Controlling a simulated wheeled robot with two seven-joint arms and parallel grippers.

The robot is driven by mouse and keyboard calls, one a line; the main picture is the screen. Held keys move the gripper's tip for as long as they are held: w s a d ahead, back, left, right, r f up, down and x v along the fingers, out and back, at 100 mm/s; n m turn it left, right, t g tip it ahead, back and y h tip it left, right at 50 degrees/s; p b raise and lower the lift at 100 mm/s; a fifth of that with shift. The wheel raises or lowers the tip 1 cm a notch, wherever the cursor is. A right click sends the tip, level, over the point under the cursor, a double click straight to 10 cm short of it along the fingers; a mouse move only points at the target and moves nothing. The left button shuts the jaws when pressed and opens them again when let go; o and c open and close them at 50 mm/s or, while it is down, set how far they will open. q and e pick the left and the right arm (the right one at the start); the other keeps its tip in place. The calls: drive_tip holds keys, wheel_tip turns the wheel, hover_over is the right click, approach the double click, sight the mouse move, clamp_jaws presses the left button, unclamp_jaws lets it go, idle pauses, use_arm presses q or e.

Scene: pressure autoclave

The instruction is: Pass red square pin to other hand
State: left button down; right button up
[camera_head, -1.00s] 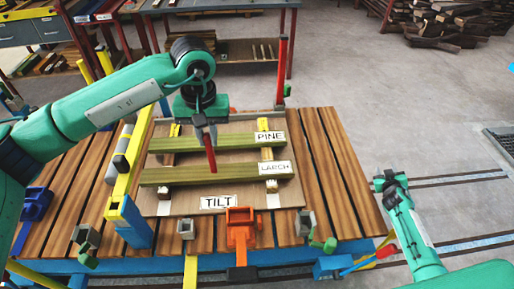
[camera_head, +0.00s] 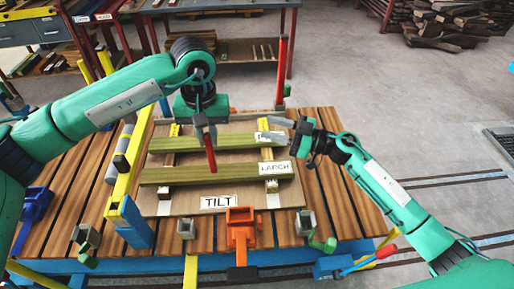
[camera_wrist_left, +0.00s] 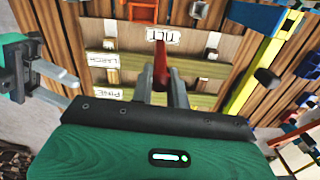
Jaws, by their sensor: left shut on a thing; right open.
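The red square pin (camera_head: 211,158) hangs below my left gripper (camera_head: 208,128) over the tilted board, pointing down in front of the green-yellow bars. My left gripper is shut on its upper part; the left wrist view shows the pin (camera_wrist_left: 161,66) between the fingers (camera_wrist_left: 163,92). My right gripper (camera_head: 272,129) is open and empty, to the right of the pin with a clear gap, its fingers pointing left. It partly covers the PINE label. The right gripper also shows at the left of the left wrist view (camera_wrist_left: 50,72).
The board (camera_head: 178,207) lies on a slatted wooden table (camera_head: 340,205) and carries two bars beside labels PINE, LARCH (camera_head: 275,168) and TILT (camera_head: 219,202). An orange clamp (camera_head: 241,228) stands at the front. A red upright post (camera_head: 281,72) rises behind the right gripper.

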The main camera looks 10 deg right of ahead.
sight(213, 150)
drive_tip(key=s+a+r+n+g, duration=0.1)
drive_tip(key=s+a+n+g, duration=0.2)
drive_tip(key=s+a+g, duration=0.4)
drive_tip(key=shift+t+y, duration=0.3)
drive_tip(key=shift+t, duration=0.3)
drive_tip(key=a, duration=0.7)
drive_tip(key=w+a, duration=0.1)
drive_tip(key=a, duration=0.3)
clamp_jaws()
use_arm(q)
drive_tip(key=c, duration=1.3)
unclamp_jaws()
use_arm(e)
drive_tip(key=shift+r, duration=0.1)
